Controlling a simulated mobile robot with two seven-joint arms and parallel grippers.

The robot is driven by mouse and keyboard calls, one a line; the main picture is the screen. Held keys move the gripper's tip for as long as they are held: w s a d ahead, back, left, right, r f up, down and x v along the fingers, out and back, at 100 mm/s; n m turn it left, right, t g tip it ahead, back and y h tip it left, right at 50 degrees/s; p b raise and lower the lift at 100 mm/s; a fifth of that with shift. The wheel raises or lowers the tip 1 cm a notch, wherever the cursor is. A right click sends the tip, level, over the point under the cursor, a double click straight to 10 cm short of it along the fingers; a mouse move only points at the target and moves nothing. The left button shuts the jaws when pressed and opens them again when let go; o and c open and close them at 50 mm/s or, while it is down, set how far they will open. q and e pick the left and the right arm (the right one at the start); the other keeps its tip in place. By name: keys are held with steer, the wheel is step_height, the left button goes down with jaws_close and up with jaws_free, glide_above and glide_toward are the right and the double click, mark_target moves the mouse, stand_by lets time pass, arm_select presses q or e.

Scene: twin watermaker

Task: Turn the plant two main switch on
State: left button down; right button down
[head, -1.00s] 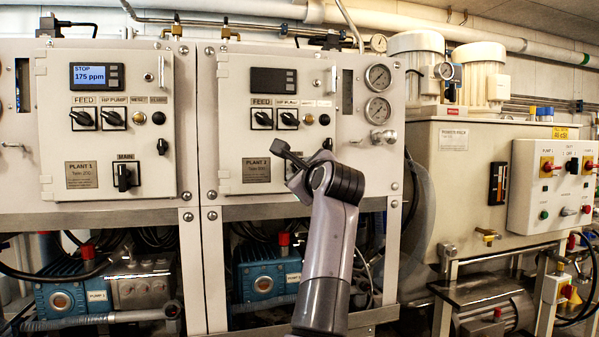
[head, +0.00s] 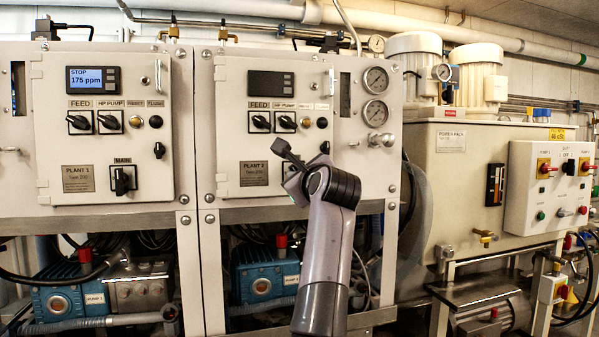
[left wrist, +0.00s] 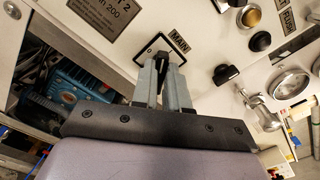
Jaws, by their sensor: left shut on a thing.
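The plant two panel (head: 230,155) is a pale cabinet door with a "PLANT 2" plate (head: 241,173) and a dark display (head: 271,84). My left gripper (head: 285,152) is in front of its lower right part and hides the main switch in the head view. In the left wrist view the "MAIN" label (left wrist: 179,39) stands beside the switch's square plate. There my left gripper (left wrist: 162,62) is shut on the dark main switch handle (left wrist: 162,55). The fingers hide most of the handle, so its angle is unclear. My right gripper is not in view.
The plant one panel (head: 100,140) at left has a lit display (head: 92,79) reading "STOP 175 ppm" and its own main switch (head: 121,181). Feed and HP pump knobs (head: 286,122) sit above my gripper. Gauges (head: 376,80) and a power pack (head: 455,170) stand to the right.

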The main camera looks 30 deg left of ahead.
arm_select(q)
steer(key=shift+m+p, duration=2.85)
steer(key=shift+m, duration=0.75)
steer(key=c, duration=1.1)
jaws_free()
steer(key=shift+c, duration=0.2)
